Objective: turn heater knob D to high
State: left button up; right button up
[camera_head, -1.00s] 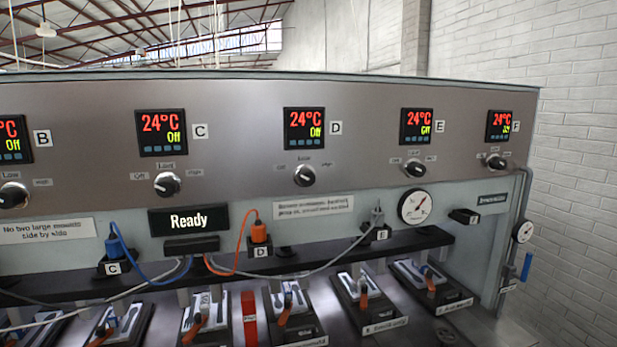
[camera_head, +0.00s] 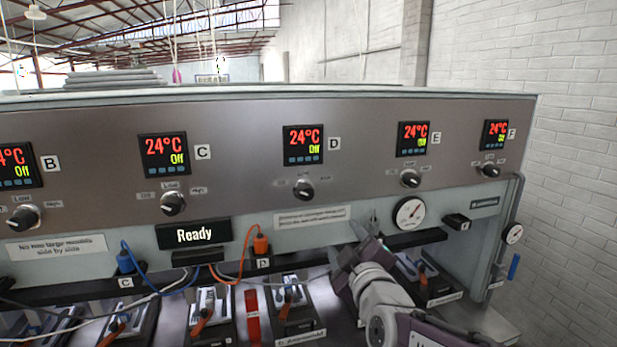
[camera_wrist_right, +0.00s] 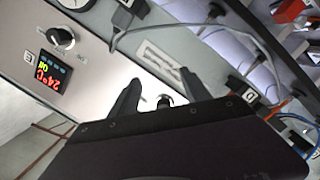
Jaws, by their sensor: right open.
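Heater knob D (camera_head: 303,190) is a black round knob on the grey panel, below display D (camera_head: 303,145), which reads 24°C and Off. The knob's small Off, Low and High labels are hard to read. My right gripper (camera_head: 350,240) is raised below and to the right of knob D, apart from it. In the right wrist view my right gripper (camera_wrist_right: 160,92) is open and empty. A dark knob, apparently D, shows between its fingers, partly hidden by the gripper body. My left gripper is not in view.
Knob C (camera_head: 173,204) and knob E (camera_head: 410,179) sit to either side. Below are a notice plate (camera_head: 312,216), a pressure gauge (camera_head: 409,213), the orange plug (camera_head: 261,243) with its cable, and a black shelf. The panel face around knob D is clear.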

jog(key=n+y+p, duration=0.1)
jog(key=y+p, duration=0.1)
send_near(308, 195)
jog(key=p+x, duration=0.3)
jog(key=x, duration=0.5)
jog(key=shift+w+a, duration=0.1)
jog(key=shift+w, duration=0.15)
jog(key=shift+w+f, duration=0.1)
jog(key=shift+w, duration=0.25)
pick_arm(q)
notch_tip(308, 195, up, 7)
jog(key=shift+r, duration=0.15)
pick_arm(e)
jog(key=shift+s, duration=0.1)
grip_shut()
